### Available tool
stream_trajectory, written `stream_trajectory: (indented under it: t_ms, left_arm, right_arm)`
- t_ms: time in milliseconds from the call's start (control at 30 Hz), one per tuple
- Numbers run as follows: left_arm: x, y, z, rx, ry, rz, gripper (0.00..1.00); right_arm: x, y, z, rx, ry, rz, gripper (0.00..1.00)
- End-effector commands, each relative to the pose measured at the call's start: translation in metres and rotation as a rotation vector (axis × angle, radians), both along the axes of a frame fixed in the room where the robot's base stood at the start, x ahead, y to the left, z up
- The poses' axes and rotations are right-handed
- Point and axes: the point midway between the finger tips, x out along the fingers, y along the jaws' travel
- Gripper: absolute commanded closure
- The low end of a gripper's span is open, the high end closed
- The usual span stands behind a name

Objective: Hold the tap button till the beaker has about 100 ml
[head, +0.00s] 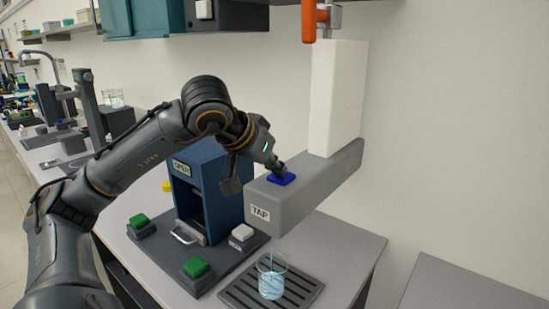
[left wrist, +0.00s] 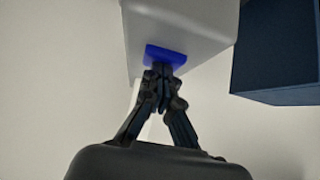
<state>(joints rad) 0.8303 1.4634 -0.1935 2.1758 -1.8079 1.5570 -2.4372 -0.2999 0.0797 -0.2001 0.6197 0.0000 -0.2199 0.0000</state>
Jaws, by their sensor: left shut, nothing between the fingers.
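The grey tap body (head: 262,207) with a "TAP" label juts out from the white column. Its blue tap button (head: 281,179) is on top, and it also shows in the left wrist view (left wrist: 165,54). My left gripper (head: 279,168) is shut and empty, with its fingertips at the button, seemingly touching it; they partly hide the button in the left wrist view (left wrist: 160,70). A thin stream of water (head: 271,250) falls from the tap into the clear beaker (head: 272,276). The beaker holds some light-blue water; its scale is too small to read. My right gripper is out of view.
The beaker stands on a dark slotted drip tray (head: 240,294). Left of the tap is a blue unit (head: 215,170) labelled "OPEN", with green buttons (head: 196,267) and a white button (head: 242,232) around it. An orange handle (head: 308,20) is above the white column (head: 338,100).

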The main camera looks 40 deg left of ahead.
Motion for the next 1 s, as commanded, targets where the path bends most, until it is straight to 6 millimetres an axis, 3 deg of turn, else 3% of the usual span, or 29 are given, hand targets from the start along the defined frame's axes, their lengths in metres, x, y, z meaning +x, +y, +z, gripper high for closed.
stream_trajectory:
  t_ms: [33, 133, 500, 800, 1000]
  left_arm:
    - [-0.002, -0.002, -0.007, -0.002, 0.022, -0.005, 1.0]
    - [-0.006, -0.002, -0.002, -0.001, 0.019, -0.004, 1.0]
    - [-0.054, -0.008, 0.053, 0.0, -0.002, -0.004, 1.0]
    - [-0.078, -0.01, 0.078, 0.0, -0.003, -0.002, 1.0]
    - [-0.085, -0.011, 0.084, 0.001, -0.002, -0.001, 1.0]
  right_arm:
    - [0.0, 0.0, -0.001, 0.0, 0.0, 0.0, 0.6]
    - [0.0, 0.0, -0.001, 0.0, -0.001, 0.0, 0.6]
    - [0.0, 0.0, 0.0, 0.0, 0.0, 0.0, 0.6]
    - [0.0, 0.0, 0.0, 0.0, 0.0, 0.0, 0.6]
    - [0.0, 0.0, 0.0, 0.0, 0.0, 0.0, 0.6]
